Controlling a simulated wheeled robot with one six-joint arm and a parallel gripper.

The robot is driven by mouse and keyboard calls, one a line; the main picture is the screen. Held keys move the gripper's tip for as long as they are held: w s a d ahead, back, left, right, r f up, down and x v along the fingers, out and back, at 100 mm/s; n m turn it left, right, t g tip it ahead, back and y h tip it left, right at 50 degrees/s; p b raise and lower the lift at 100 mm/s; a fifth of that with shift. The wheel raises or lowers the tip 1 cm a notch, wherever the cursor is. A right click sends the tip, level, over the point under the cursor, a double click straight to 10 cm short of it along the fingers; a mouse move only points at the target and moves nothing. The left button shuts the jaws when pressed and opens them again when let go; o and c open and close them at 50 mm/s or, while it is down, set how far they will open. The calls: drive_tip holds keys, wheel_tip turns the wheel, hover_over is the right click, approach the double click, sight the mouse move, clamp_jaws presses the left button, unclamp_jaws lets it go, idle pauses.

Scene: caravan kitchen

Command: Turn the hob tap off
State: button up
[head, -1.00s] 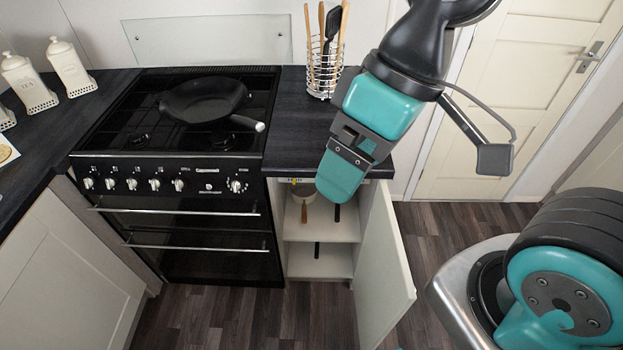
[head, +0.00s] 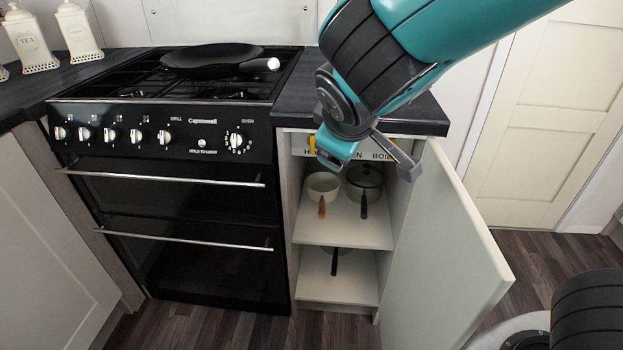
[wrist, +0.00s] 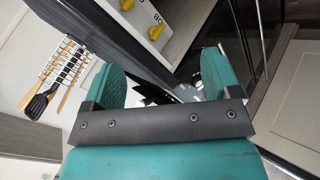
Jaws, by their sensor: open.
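The hob tap appears as a small yellow handle (head: 312,145) under the worktop, in the top of the open cupboard, by a label starting "HO". It looks upright, partly hidden by my gripper (head: 335,160), which is just to its right in the head view. Contact cannot be told. In the wrist view my gripper (wrist: 165,82) is open, with nothing between its teal fingers. Two yellow taps, one upper (wrist: 126,4) and one lower (wrist: 155,32), sit on a white panel beyond the fingers; which is the hob's is unclear.
The cupboard door (head: 450,255) stands open at the right. Pans with handles (head: 322,187) sit on the shelf (head: 345,230) below the taps. The black cooker (head: 165,190) is at the left, a frying pan (head: 205,57) on top. The worktop edge (head: 425,122) overhangs.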

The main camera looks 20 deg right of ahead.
drive_tip(key=w+a+f+n+t+h+b, duration=0.2)
drive_tip(key=w+f+t+b, duration=0.2)
drive_tip(key=f+b, duration=0.6)
drive_tip(key=n+t+h+p, duration=0.2)
drive_tip(key=n+t+p, duration=0.1)
drive_tip(key=t, duration=0.2)
approach(312, 146)
drive_tip(key=r, duration=0.1)
drive_tip(key=x, duration=0.6)
drive_tip(key=f+x, duration=0.1)
drive_tip(key=x, duration=0.2)
drive_tip(key=shift+w+b, duration=0.15)
drive_tip(key=shift+b, duration=0.15)
drive_tip(key=c, duration=0.9)
